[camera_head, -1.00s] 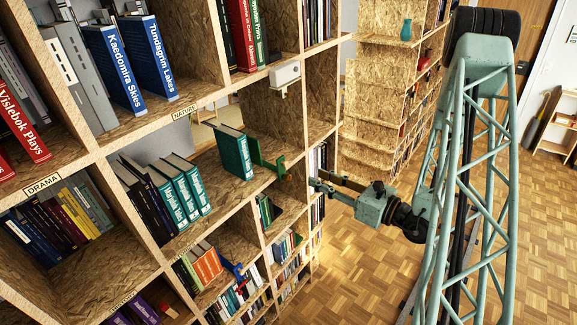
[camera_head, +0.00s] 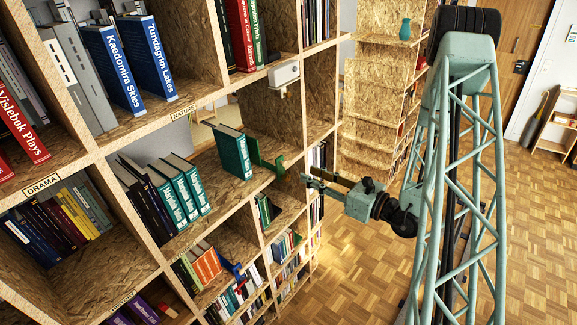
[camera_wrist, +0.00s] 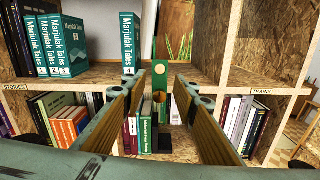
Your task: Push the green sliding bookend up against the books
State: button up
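The green bookend (camera_head: 265,157) stands upright on the middle shelf, right of a teal book numbered 4 (camera_head: 236,158). In the wrist view the bookend (camera_wrist: 160,80) is a narrow green plate with a yellow dot, and a small gap separates it from book 4 (camera_wrist: 129,43). Teal books 1 to 3 (camera_wrist: 56,48) lean together farther left, with a wide gap before book 4. My gripper (camera_head: 304,180) is outside the shelf front, right of the bookend. Its fingers (camera_wrist: 158,79) are spread and empty, and the bookend shows between them, farther in.
A vertical divider (camera_wrist: 211,40) bounds the compartment on the right. A white box (camera_head: 284,73) is fixed under the board above. The lower compartment holds books (camera_wrist: 146,128) below the bookend. Open parquet floor (camera_head: 385,265) lies in front of the shelves.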

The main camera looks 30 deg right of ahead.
aim_at(286, 164)
jog(key=shift+p+x, duration=0.4)
jog(key=shift+x, duration=4.95)
grip_shut()
